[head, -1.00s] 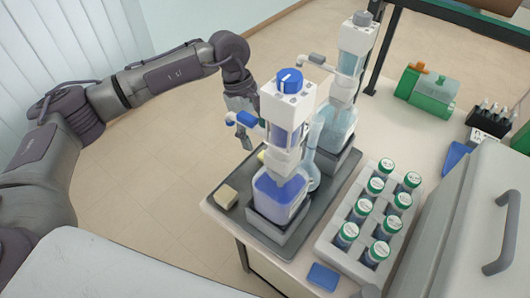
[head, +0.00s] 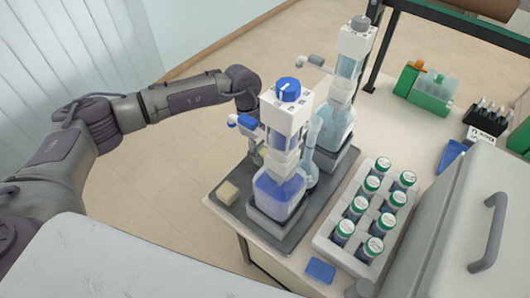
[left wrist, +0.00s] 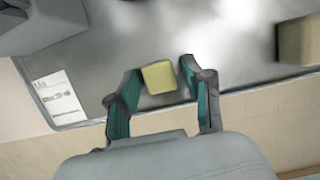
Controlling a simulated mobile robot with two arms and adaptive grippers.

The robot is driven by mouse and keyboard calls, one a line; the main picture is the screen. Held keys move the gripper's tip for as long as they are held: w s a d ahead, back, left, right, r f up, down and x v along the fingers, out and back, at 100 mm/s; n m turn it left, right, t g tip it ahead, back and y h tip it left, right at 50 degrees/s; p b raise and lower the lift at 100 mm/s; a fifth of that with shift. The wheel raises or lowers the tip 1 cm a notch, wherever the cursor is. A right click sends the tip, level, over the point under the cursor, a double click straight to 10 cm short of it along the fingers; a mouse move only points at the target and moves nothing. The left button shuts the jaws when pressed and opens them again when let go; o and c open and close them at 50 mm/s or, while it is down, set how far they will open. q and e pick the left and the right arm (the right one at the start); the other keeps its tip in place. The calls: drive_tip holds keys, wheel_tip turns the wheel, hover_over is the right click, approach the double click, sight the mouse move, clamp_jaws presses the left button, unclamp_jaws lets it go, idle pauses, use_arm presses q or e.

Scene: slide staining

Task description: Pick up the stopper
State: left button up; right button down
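The stopper (left wrist: 159,77) looks like a small pale yellow block in the left wrist view, on or just above the grey tray (left wrist: 110,85). My left gripper (left wrist: 162,72) is open, with one fingertip on each side of the stopper. A narrow gap shows on both sides, so the fingers do not appear to grip it. In the head view, my left arm reaches down behind the blue-capped dispenser bottle (head: 280,190), which hides most of the gripper and stopper. My right gripper is in neither view.
A beige block (head: 228,192) sits on the tray's left side; it also shows in the left wrist view (left wrist: 300,40). A second dispenser (head: 345,85) stands behind. A white rack (head: 322,240) of green-capped jars is to the right. Floor lies left of the table.

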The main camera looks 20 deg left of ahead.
use_arm(q)
drive_tip(key=c, duration=0.5)
drive_tip(key=shift+r, duration=0.15)
